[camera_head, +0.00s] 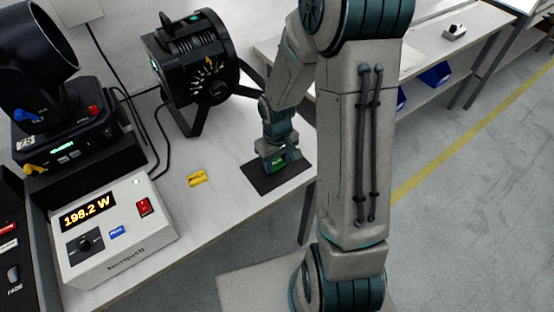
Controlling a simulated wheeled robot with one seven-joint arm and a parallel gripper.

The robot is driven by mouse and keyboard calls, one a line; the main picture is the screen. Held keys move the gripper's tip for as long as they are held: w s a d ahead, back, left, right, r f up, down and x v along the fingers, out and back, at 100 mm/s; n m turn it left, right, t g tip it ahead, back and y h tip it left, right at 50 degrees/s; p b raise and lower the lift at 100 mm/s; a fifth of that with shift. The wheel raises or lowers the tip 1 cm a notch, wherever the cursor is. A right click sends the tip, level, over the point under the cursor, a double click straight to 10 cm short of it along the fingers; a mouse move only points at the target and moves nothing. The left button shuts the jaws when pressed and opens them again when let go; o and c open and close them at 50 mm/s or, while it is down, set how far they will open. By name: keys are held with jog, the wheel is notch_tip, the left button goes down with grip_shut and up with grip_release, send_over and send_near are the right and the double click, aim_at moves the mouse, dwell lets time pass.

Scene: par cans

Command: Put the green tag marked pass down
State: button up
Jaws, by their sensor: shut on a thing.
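My gripper (283,158) reaches down over a dark mat (262,180) near the front right of the table. It is shut on the green tag (275,163), of which a small green part shows at the jaws. The tag is low over the mat; I cannot tell whether it touches it. Its marking is too small to read, and my gripper hides part of it.
A yellow tag (197,178) lies left of the mat. A black par can (194,70) stands behind. A white power meter (113,228) reading 198.2 W and another black fixture (62,120) stand at left. Bare table lies around the yellow tag.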

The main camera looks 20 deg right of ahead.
aim_at(277, 163)
jog(key=shift+f, duration=0.25)
jog(key=o, duration=0.9)
jog(key=shift+r, duration=0.1)
jog(key=shift+o, duration=0.2)
notch_tip(277, 163, up, 11)
jog(key=s+r+m+t+p, duration=0.1)
jog(key=s+r+m+t, duration=0.2)
jog(key=s+r, duration=0.8)
jog(key=s, duration=0.2)
jog(key=shift+s+a+r+m, duration=0.2)
jog(key=shift+s+r+m, duration=0.1)
jog(key=shift+m, duration=0.1)
